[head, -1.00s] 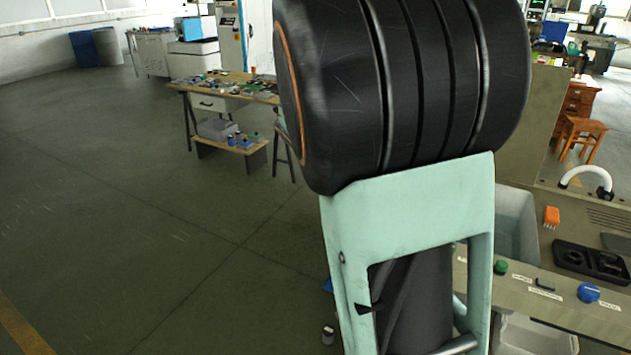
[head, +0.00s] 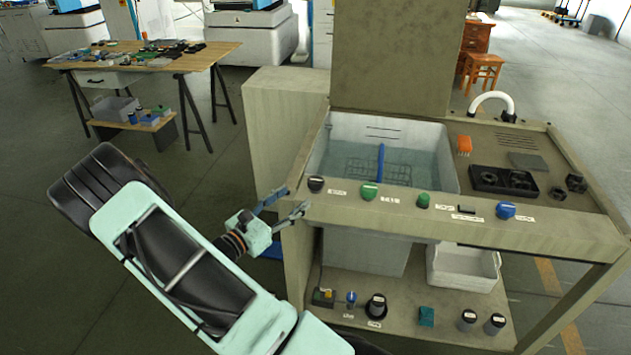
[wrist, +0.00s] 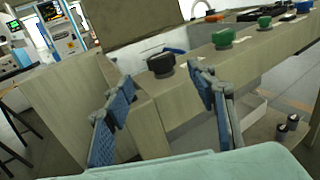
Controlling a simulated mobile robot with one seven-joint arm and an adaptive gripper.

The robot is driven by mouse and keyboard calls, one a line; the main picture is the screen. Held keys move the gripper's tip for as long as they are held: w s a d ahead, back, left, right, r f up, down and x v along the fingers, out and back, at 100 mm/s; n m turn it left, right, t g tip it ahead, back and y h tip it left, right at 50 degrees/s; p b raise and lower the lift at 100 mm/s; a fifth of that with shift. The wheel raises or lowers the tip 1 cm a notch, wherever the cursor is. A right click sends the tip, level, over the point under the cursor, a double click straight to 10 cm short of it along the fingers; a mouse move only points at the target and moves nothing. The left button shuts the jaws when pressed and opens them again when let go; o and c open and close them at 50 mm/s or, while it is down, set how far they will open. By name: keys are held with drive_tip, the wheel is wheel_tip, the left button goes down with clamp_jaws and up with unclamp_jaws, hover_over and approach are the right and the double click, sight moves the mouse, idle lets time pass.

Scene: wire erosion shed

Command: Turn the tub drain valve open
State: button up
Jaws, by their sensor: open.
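The machine's front rail (head: 450,224) carries several knobs: a black knob (head: 316,184) at the left end, a large green knob (head: 369,190), a smaller green knob (head: 423,200) and a blue knob (head: 506,210). Their labels are too small to read, so I cannot tell which is the drain valve. The water-filled tub (head: 440,150) is behind the rail. My gripper (head: 296,201) is open and empty at the rail's left end. In the wrist view, the black knob (wrist: 161,64) shows beyond and between my spread fingers (wrist: 162,80), apart from them.
A lower shelf (head: 400,330) holds a small blue valve-like part (head: 351,299), black-and-grey containers and a white bin (head: 464,268). A raised panel (head: 390,55) stands behind the tub. A cluttered workbench (head: 150,58) stands at the back left. The floor at left is open.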

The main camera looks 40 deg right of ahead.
sight(310, 185)
drive_tip(key=p+x, duration=0.1)
drive_tip(key=x, duration=0.9)
drive_tip(key=shift+d, duration=0.25)
drive_tip(key=c, duration=1.2)
drive_tip(key=shift+r, duration=0.1)
